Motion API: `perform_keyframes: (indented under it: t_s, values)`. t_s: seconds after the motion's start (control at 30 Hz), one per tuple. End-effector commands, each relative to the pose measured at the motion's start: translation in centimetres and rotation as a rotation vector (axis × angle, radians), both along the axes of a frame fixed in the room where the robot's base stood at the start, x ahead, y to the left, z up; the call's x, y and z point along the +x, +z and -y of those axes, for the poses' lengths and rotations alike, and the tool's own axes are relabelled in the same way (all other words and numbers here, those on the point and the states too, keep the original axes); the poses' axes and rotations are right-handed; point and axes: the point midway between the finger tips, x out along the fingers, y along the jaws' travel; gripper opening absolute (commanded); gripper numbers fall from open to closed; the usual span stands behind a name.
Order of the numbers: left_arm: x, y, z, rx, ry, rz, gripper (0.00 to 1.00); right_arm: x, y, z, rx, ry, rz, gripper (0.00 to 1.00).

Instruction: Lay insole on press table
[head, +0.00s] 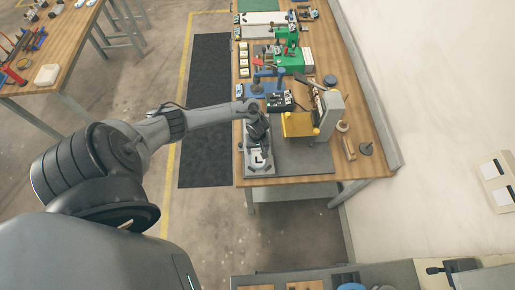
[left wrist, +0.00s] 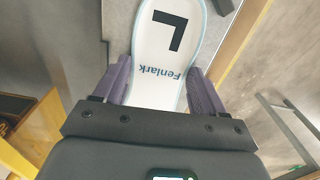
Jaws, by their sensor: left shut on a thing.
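My left gripper (head: 258,146) is over the near left corner of the workbench. In the left wrist view its purple fingers (left wrist: 160,88) are shut on the sides of a white insole (left wrist: 165,45) with a pale blue edge, a black L and the word Fenlark. The insole's far end runs out of that view. In the head view the insole (head: 258,158) shows just below the gripper, over a grey plate (head: 260,172); I cannot tell whether they touch. The press (head: 331,112), with its yellow table (head: 298,126), stands to the right of the gripper. My right gripper is out of view.
The wooden workbench (head: 290,182) has a dark grey mat (head: 312,158) in front of the press. A black box (head: 280,101), blue and green tools stand farther back. A wooden block (head: 349,148) and a dark disc (head: 366,149) lie right of the press.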

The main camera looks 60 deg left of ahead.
Motion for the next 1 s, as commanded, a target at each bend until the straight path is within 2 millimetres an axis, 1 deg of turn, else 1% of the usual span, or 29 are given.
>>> perform_keyframes:
  t_s: [0.03, 0.07, 0.2, 0.23, 0.53, 0.67, 0.77, 1.0]
  values:
    - [0.0, -0.2, 0.0, -0.001, 0.001, 0.0, 0.36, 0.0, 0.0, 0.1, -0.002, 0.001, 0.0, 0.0]
    - [0.0, -0.2, 0.0, -0.001, 0.0, -0.001, 0.72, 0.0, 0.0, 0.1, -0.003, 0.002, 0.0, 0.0]
    - [0.0, -0.2, 0.0, -0.001, 0.0, 0.0, 0.94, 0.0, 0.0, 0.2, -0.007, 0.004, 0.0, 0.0]
    - [0.0, -0.2, 0.0, 0.0, 0.0, 0.0, 0.96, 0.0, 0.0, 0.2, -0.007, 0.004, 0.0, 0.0]
    - [0.0, 0.0, 0.0, 0.0, 0.0, 0.0, 0.96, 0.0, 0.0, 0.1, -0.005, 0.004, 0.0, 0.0]
    - [0.0, 0.8, 0.0, -0.001, -0.001, 0.0, 0.96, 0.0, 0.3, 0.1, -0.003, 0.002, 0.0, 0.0]
    - [0.0, 2.1, 0.0, 0.0, -0.001, 0.001, 0.96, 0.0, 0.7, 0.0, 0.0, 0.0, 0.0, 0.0]
    - [0.0, 6.5, 0.0, 0.0, -0.001, 0.002, 0.96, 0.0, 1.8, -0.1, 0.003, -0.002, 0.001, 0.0]
